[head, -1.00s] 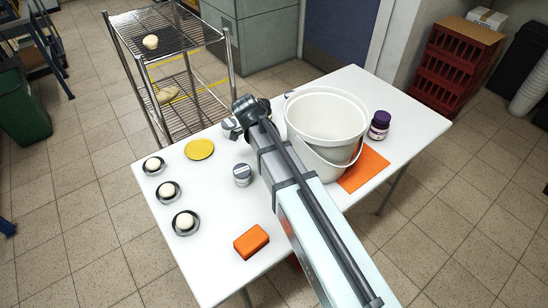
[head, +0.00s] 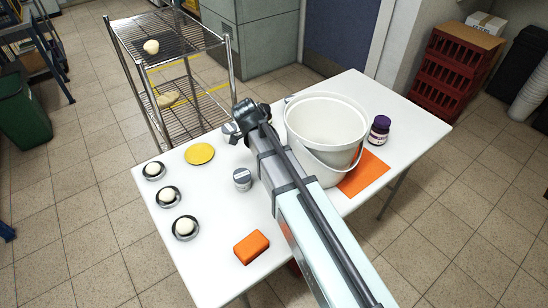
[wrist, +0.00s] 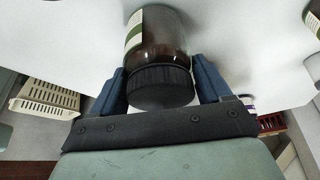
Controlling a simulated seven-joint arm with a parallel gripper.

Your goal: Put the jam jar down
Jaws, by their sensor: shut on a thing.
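My gripper (wrist: 165,92) is shut on a brown glass jar (wrist: 157,38) with a black ribbed lid, taken here as the jam jar. Its pale label with a green edge shows at the left side, but no text is readable. The jar lies between the two blue fingers, lid toward the wrist camera. In the head view the wrist (head: 250,113) is over the table's far side, left of the white bucket, and my arm hides the held jar.
The white bucket (head: 312,125) stands close right of my arm. A purple-lidded jar (head: 380,130) stands beyond an orange mat (head: 362,175). A small grey-lidded jar (head: 242,180), yellow disc (head: 200,153), orange block (head: 251,247) and several small dishes occupy the left side, with bare table between them.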

